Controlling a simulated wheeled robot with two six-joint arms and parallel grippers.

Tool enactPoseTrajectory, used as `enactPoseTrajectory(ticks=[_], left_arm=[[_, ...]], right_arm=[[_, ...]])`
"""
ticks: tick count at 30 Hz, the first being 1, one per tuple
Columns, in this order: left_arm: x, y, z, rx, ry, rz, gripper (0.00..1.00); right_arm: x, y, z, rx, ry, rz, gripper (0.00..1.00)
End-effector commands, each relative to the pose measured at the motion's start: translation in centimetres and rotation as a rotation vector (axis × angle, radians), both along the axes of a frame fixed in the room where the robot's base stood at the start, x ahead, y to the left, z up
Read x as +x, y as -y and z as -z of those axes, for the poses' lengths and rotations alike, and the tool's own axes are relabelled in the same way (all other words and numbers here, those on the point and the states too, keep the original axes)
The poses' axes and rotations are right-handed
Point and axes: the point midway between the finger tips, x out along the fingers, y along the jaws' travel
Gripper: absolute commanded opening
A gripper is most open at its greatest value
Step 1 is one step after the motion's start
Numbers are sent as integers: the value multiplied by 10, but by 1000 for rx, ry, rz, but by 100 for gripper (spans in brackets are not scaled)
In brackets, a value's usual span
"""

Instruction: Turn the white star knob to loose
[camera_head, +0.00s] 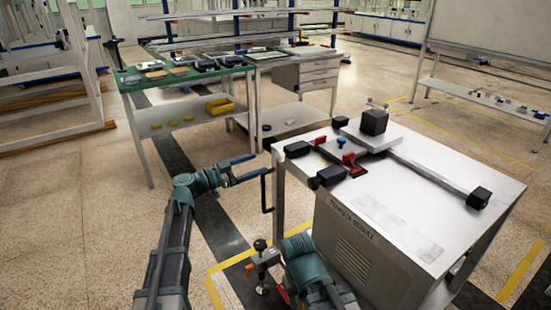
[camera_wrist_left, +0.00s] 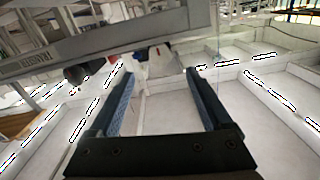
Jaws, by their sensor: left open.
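The white bench (camera_head: 480,190) carries a gantry with a rail (camera_head: 430,172), black blocks, red clamps (camera_head: 352,165) and a small blue knob (camera_head: 341,143). I cannot make out a white star knob with certainty in either view. My left gripper (camera_head: 258,165) is open and empty, just left of the bench's near-left corner, apart from it. In the left wrist view its two fingers (camera_wrist_left: 158,85) stand apart with nothing between them. A small white, red and blue part (camera_wrist_left: 157,60) shows beyond the fingers, too blurred to identify. My right gripper is not in view.
A black handle (camera_head: 267,190) is on the bench's left side. A small post with a black top (camera_head: 260,245) stands beside my right arm. A green-topped table (camera_head: 160,80) with parts and a yellow bin (camera_head: 219,105) is behind.

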Motion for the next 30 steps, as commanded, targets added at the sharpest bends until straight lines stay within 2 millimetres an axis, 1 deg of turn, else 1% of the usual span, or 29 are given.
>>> enactPoseTrajectory(ticks=[1, 6, 12, 18, 27, 29, 30], left_arm=[[8, 10, 0, 0, 0, 2, 83], [26, 37, 0, 0, 0, 3, 83], [41, 59, 0, 0, -1, 0, 83], [46, 69, 0, 0, -1, 1, 83], [47, 70, 0, 0, -1, 0, 83], [47, 70, 0, 0, -1, 0, 74], [47, 70, 0, 0, -1, 0, 67]], right_arm=[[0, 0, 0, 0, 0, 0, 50], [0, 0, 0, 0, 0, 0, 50], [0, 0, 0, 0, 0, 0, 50], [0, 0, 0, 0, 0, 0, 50], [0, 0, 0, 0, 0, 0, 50], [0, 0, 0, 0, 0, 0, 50], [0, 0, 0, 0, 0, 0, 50]])
